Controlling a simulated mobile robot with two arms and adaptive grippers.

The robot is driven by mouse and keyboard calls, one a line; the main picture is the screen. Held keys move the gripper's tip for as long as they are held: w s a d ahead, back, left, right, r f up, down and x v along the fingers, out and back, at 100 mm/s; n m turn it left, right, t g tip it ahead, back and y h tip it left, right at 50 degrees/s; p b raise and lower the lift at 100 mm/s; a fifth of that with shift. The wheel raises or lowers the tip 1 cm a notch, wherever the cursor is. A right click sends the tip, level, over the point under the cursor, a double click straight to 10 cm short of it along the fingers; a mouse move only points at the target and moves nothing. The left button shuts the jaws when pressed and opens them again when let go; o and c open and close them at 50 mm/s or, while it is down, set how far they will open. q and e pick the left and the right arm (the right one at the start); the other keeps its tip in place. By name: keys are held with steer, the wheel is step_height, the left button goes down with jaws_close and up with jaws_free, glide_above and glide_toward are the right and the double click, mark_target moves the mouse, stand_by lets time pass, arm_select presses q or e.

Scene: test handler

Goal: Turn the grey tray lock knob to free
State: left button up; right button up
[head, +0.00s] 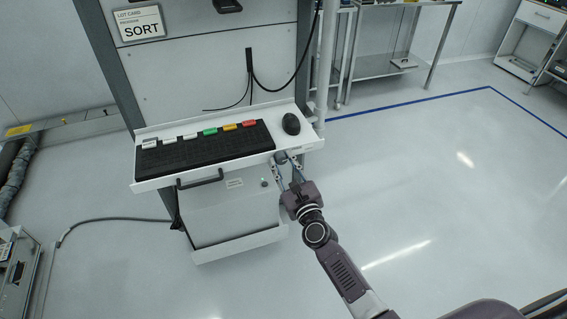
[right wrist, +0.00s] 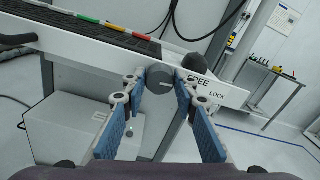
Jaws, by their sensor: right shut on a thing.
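The grey tray lock knob (right wrist: 158,83) sits on the front edge of the white keyboard tray (right wrist: 92,72), left of the printed words FREE and LOCK. A pale mark shows on its face, slanting up to the right. My right gripper (right wrist: 159,90) is shut on the knob, one blue-padded finger on each side. In the head view the knob (head: 281,156) shows at the tray's front right, partly hidden by my right gripper (head: 287,162). My left gripper is in neither view.
A black keyboard (head: 200,149) with coloured tags and a black mouse (head: 291,124) lie on the tray. A cable (head: 110,220) runs along the floor at left. The floor at right is clear.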

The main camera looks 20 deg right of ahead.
steer(key=n, duration=0.8)
steer(key=shift+a+p, duration=0.1)
steer(key=shift+p, duration=0.25)
steer(key=n, duration=0.4)
steer(key=shift+p, duration=0.4)
steer(key=n, duration=0.4)
steer(key=shift+f+p, duration=0.15)
steer(key=shift+p, duration=0.25)
steer(key=shift+n, duration=0.4)
steer(key=o, duration=1.2)
steer(key=shift+c, duration=0.2)
